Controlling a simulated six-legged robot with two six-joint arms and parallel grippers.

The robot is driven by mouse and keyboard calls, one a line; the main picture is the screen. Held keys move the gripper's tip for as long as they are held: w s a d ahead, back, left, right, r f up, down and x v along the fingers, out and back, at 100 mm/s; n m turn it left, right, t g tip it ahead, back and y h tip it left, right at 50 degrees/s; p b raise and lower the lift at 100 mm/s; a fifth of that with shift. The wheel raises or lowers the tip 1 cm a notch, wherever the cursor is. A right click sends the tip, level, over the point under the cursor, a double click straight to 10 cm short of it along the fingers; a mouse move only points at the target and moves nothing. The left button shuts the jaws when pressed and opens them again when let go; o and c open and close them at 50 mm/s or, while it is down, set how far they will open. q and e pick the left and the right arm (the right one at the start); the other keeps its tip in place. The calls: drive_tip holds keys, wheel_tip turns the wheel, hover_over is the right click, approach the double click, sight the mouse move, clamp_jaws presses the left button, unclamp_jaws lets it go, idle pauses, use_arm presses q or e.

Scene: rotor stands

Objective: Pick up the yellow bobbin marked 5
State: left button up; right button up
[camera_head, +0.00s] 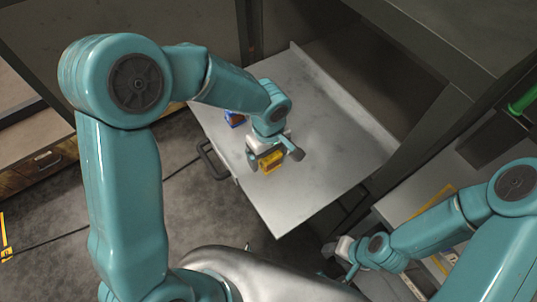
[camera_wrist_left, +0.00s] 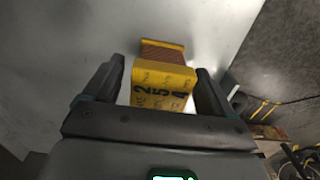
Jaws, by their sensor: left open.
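The yellow bobbin (camera_head: 271,163) is on the grey metal table (camera_head: 322,150), near its left edge. In the left wrist view, the yellow bobbin (camera_wrist_left: 162,80) has dark marks that include a 5, and a brown ribbed band between its yellow ends. My left gripper (camera_head: 275,158) is open, with one finger on each side of the bobbin. In the left wrist view a small gap shows at the left finger; whether the right finger touches is unclear. My right gripper (camera_head: 342,254) is at the lower right, away from the bobbin, and its jaws are too small to read.
A raised lip (camera_head: 345,92) runs along the table's far right side. A dark handle (camera_head: 212,160) sticks out at the left edge. The table's front part is clear.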

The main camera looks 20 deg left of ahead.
use_arm(q)
drive_tip(key=shift+f, duration=0.15)
drive_tip(key=shift+s+d, duration=0.1)
drive_tip(key=shift+s, duration=0.05)
drive_tip(key=shift+c, duration=0.3)
drive_tip(key=c, duration=1.2)
drive_tip(key=shift+r, duration=0.2)
